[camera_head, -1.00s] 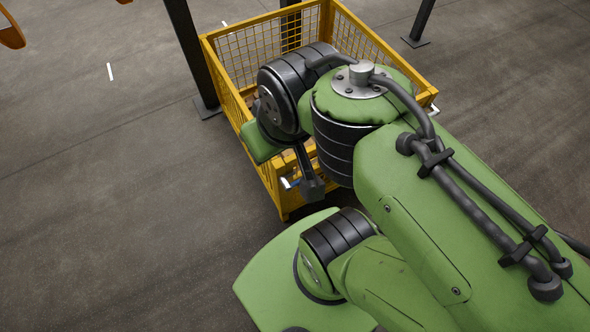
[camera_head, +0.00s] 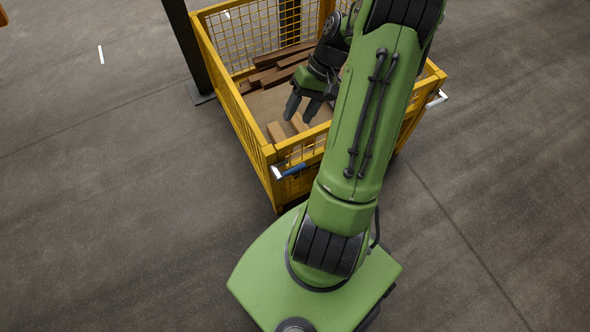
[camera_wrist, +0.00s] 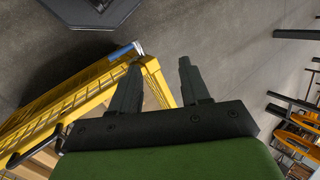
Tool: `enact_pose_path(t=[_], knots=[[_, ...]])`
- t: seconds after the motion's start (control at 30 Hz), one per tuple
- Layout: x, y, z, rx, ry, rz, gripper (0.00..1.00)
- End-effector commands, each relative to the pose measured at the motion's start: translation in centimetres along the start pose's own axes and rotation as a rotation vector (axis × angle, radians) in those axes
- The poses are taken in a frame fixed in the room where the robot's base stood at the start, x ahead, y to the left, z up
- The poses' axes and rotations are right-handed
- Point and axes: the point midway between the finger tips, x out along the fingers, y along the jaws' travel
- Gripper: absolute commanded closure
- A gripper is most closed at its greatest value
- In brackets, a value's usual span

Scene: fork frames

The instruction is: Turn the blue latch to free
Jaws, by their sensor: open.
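The blue latch (camera_head: 291,170) with a pale end is on the near left corner of the yellow mesh crate. It also shows in the wrist view (camera_wrist: 122,51), at the crate's corner, beyond my left finger. My gripper (camera_head: 302,108) is over the inside of the crate, behind and slightly right of the latch, apart from it. In the wrist view my gripper (camera_wrist: 158,75) has its two dark fingers spread with nothing between them. The yellow crate (camera_head: 228,103) stands on the floor, its near right part hidden by my arm.
Brown wooden pieces (camera_head: 275,75) lie in the crate. A white handle-like part (camera_head: 437,99) is at its right corner. A dark post (camera_head: 186,45) stands by its left side. The concrete floor (camera_head: 90,200) is clear on the left.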

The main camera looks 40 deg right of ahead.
Motion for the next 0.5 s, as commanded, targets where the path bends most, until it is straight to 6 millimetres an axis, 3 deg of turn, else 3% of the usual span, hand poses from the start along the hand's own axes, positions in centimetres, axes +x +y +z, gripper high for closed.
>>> enact_pose_path(t=[0.03,0.2,0.4,0.5], knots=[[2.6,3.9,-0.6,0.054,0.000,-0.094,0.54],[9.1,13.7,-0.7,0.177,0.084,-0.419,0.54],[17.2,22.4,1.1,0.291,0.332,-0.791,0.54],[20.1,24.8,1.8,0.324,0.464,-0.917,0.54]])
